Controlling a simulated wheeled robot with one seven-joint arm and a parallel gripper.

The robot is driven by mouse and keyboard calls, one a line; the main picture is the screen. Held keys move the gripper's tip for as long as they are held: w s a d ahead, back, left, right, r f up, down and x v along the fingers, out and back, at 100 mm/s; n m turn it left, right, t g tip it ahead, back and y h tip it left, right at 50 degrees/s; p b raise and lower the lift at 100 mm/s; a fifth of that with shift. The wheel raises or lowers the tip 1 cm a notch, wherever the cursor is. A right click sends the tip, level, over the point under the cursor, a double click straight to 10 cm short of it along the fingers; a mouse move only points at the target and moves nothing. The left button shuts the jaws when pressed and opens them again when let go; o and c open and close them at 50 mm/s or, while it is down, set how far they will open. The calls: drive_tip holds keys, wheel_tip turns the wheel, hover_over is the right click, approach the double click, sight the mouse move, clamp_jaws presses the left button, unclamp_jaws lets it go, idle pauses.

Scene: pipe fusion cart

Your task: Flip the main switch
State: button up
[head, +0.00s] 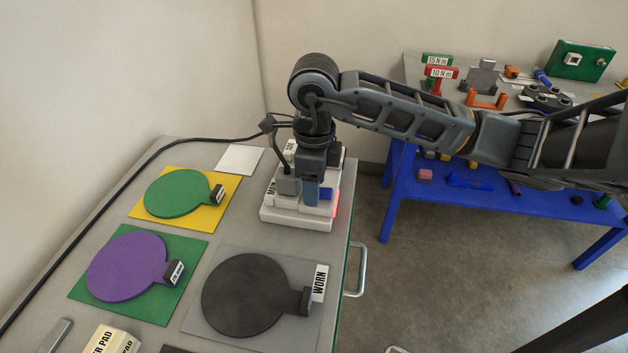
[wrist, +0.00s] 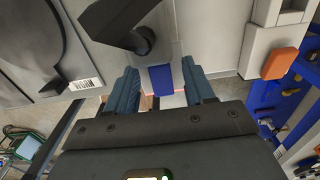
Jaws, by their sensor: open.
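A white switch unit (head: 290,217) stands near the cart's right edge, with a label partly hidden behind my gripper that seems to start "MA". My gripper (head: 311,203) points down over this unit. In the wrist view my gripper (wrist: 160,72) is open, with a finger on each side of a small blue piece (wrist: 161,80), likely the switch's rocker. A gap shows on both sides of the blue piece. A red glow shows along its edge. In the head view a bit of blue and a red glow show just right of the fingers. Whether a finger touches the unit I cannot tell.
On the grey cart (head: 225,236) lie a green disc (head: 177,193), a purple disc (head: 128,266) and a black disc (head: 243,294) beside a "WORN" label. A black cable (head: 150,158) runs along the back. A blue bench (head: 400,185) stands right, beyond open floor.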

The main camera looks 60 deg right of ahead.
drive_tip(key=shift+f, duration=0.15)
drive_tip(key=shift+c, duration=0.4)
clamp_jaws()
drive_tip(key=b, duration=0.2)
drive_tip(key=t+b, duration=0.1)
drive_tip(key=shift+s+d+f+b, duration=0.1)
drive_tip(key=shift+f+b, duration=0.15)
drive_tip(key=shift+b, duration=0.1)
drive_tip(key=b, duration=0.2)
drive_tip(key=t+y+b, duration=0.1)
drive_tip(key=b, duration=0.2)
drive_tip(key=shift+s+r+t+b, duration=0.15)
drive_tip(key=shift+t+b, duration=0.15)
drive_tip(key=shift+d+b, duration=0.1)
drive_tip(key=shift+b, duration=1.05)
drive_tip(key=shift+s+r+t+b, duration=0.2)
drive_tip(key=shift+t+b, duration=0.3)
drive_tip(key=shift+b, duration=0.5)
drive_tip(key=shift+r, duration=0.2)
